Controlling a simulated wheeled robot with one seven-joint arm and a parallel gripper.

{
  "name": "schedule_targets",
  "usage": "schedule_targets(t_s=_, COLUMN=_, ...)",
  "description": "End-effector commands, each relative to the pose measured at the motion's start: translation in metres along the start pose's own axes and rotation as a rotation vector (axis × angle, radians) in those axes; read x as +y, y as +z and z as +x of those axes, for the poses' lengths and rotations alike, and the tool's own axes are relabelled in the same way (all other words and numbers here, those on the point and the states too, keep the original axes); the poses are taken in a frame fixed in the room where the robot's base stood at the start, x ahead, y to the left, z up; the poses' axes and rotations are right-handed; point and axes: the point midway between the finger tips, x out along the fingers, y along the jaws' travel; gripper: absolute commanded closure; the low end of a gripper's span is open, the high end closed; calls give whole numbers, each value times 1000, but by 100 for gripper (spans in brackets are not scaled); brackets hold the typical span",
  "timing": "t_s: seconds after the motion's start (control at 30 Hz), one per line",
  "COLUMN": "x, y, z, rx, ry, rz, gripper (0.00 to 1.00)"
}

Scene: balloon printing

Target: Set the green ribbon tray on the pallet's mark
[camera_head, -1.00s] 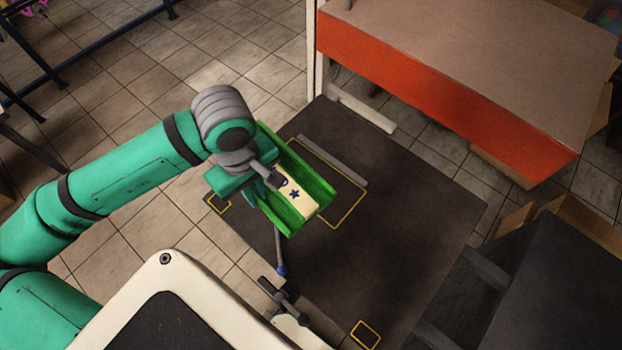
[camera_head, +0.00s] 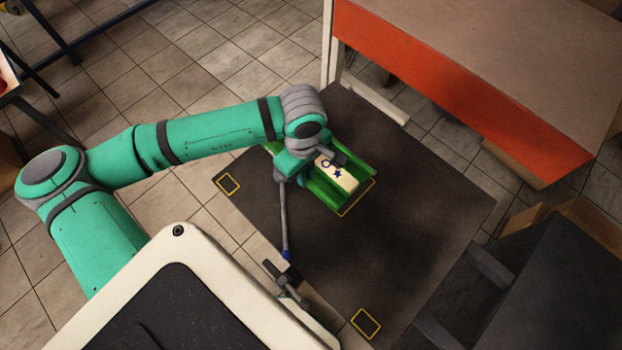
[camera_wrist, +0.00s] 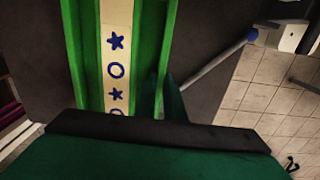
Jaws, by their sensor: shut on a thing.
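My gripper (camera_head: 304,170) is shut on the green ribbon tray (camera_head: 325,197), over the dark pallet (camera_head: 420,215). The tray also fills the upper left of the wrist view (camera_wrist: 149,60). A cream ribbon (camera_head: 343,180) with blue stars and rings lies along its channel. The large yellow outlined mark (camera_head: 358,197) shows only at its right edge; the tray and my arm cover the rest. I cannot tell whether the tray touches the pallet.
Small yellow squares mark the pallet's left corner (camera_head: 228,184) and front corner (camera_head: 366,323). A red-fronted table (camera_head: 455,90) stands behind on the right. A dark table (camera_head: 545,290) stands at the lower right. The pallet's right part is bare.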

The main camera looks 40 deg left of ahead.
Motion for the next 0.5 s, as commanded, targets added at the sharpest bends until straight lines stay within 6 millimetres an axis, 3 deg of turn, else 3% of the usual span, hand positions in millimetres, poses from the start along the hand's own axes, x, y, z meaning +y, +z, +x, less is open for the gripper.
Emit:
schedule_targets(t_s=0.3, x=18, y=7, z=22, rx=0, ry=0, rz=2, gripper=100)
schedule_targets(t_s=0.5, x=16, y=5, z=47, rx=0, ry=0, rz=0, gripper=100)
